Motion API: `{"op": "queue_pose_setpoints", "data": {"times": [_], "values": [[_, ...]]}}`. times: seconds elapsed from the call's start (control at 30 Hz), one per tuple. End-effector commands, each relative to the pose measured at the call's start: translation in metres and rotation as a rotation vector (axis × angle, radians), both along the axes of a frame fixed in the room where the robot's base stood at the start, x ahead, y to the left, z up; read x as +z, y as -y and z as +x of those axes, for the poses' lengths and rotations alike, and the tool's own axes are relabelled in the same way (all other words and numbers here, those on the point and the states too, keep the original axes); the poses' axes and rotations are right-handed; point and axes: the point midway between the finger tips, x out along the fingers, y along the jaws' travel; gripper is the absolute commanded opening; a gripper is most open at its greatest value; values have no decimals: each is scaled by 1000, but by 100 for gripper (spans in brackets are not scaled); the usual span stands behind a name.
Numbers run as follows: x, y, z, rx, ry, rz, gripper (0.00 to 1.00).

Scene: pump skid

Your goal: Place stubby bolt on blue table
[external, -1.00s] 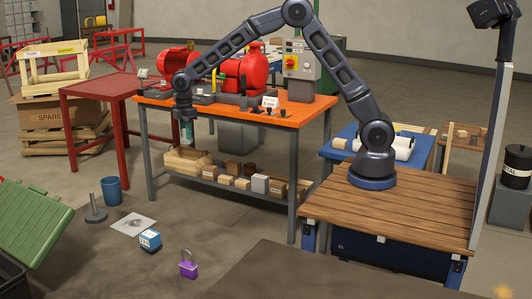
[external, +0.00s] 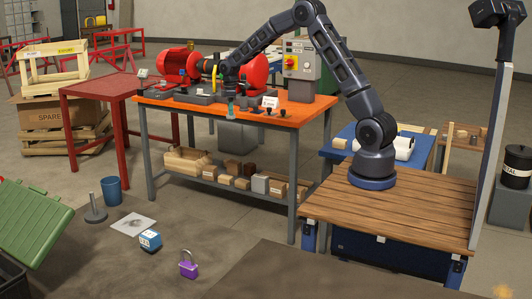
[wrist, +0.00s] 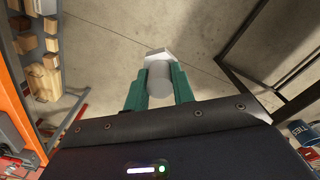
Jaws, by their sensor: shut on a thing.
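My gripper (external: 230,109) is at the front edge of the orange table in the external view. In the wrist view, its teal fingers (wrist: 158,88) are shut on the stubby bolt (wrist: 160,74), a short grey cylinder with a wider pale head beyond the fingertips. The bolt hangs clear over the floor in that view. The bolt is too small to make out in the external view.
A red table (external: 95,88) stands to the left.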

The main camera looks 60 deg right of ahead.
Motion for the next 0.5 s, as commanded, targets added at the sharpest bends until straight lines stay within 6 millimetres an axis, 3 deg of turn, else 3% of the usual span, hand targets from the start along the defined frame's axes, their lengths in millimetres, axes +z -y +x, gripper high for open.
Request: {"op": "queue_pose_setpoints", "data": {"times": [0.03, 0.1, 0.5], "values": [[-2, 25, -4, -33, 0, 0, 0], [-4, 55, -10, -74, 0, 0, 0], [-15, 221, -67, -306, -1, -1, 0]]}}
